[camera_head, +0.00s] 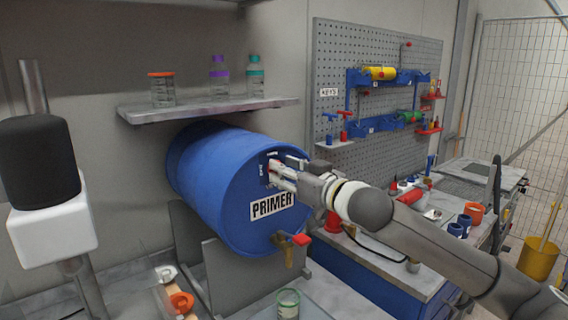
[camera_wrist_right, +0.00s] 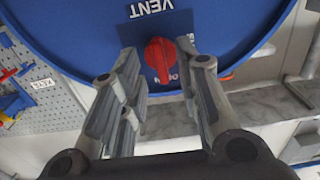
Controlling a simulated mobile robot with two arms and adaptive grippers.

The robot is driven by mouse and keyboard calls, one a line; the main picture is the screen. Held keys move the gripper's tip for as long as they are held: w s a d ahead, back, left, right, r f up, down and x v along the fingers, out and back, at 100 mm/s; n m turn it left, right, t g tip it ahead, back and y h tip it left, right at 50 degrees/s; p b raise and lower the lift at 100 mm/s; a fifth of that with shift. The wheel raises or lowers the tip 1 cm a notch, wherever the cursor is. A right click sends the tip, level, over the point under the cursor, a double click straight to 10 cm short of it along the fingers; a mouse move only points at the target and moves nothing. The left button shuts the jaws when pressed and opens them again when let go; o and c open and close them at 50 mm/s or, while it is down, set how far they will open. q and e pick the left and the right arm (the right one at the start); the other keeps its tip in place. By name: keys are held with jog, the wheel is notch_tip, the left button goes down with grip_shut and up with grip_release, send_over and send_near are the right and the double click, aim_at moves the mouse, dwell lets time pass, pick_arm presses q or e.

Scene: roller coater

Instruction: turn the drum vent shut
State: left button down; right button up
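The blue drum (camera_head: 215,185) lies on its side with its PRIMER label facing out. In the right wrist view its face carries a red vent knob (camera_wrist_right: 161,60) on a dark plate below the word VENT. The knob's long grip points roughly up and down in that view, and small lettering at its lower end is partly hidden. My right gripper (camera_head: 283,176) is at the upper part of the drum face. In the wrist view its open fingers (camera_wrist_right: 167,66) stand either side of the knob, with gaps visible. My left gripper is not in view.
A tap with a red handle (camera_head: 300,240) sticks out low on the drum face. A shelf (camera_head: 210,108) with several bottles and jars hangs above the drum. A clear cup (camera_head: 288,303) stands below the tap. A pegboard (camera_head: 335,60) and a cluttered bench lie to the right.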

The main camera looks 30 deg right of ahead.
jog(key=shift+w+a, duration=0.15)
jog(key=shift+w, duration=0.2)
grip_shut()
jog(key=shift+n, duration=0.4)
jog(key=n+p, duration=0.3)
jog(key=n, duration=0.5)
jog(key=n+p, duration=0.3)
jog(key=n, duration=0.6)
jog(key=shift+a+f, duration=0.2)
jog(key=shift+f+n, duration=0.1)
jog(key=shift+n, duration=0.2)
